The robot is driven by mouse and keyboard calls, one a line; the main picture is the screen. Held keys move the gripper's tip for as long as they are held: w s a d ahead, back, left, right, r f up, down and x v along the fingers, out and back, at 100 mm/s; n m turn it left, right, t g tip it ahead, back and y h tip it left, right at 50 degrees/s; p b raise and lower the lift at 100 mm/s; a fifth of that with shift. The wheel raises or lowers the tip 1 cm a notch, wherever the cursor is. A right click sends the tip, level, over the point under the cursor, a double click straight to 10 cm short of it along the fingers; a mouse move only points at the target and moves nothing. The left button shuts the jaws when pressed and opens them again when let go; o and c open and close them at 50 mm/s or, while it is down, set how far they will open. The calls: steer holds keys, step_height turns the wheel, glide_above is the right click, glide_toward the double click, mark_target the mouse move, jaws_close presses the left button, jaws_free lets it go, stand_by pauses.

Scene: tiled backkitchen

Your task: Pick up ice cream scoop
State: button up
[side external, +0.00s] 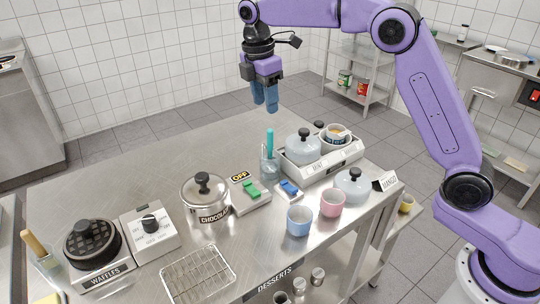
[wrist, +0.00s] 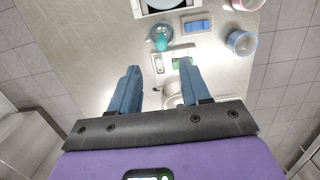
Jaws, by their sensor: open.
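A teal handle (side external: 269,141), likely the ice cream scoop's, stands upright in a clear glass (side external: 265,163) on the steel table. Its lower end is hard to make out through the glass. The teal handle also shows from above in the wrist view (wrist: 160,42), just beyond my fingertips. My gripper (side external: 265,107) points down, open and empty, above and apart from the handle. Its two blue fingers (wrist: 159,66) are spread in the wrist view, with nothing between them.
Right of the glass is a white unit (side external: 322,166) with lidded pots. A chocolate pot (side external: 206,195), green switch box (side external: 251,191), blue switch (side external: 289,188), blue cup (side external: 299,221) and pink cup (side external: 332,203) stand nearby. The table behind the glass is clear.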

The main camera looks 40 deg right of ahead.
mark_target(270, 129)
steer(key=f, duration=0.4)
steer(key=d+f, duration=0.1)
steer(key=f, duration=0.6)
steer(key=shift+s+d+f, duration=0.15)
steer(key=shift+d+f, duration=0.1)
steer(key=shift+f, duration=0.05)
jaws_close()
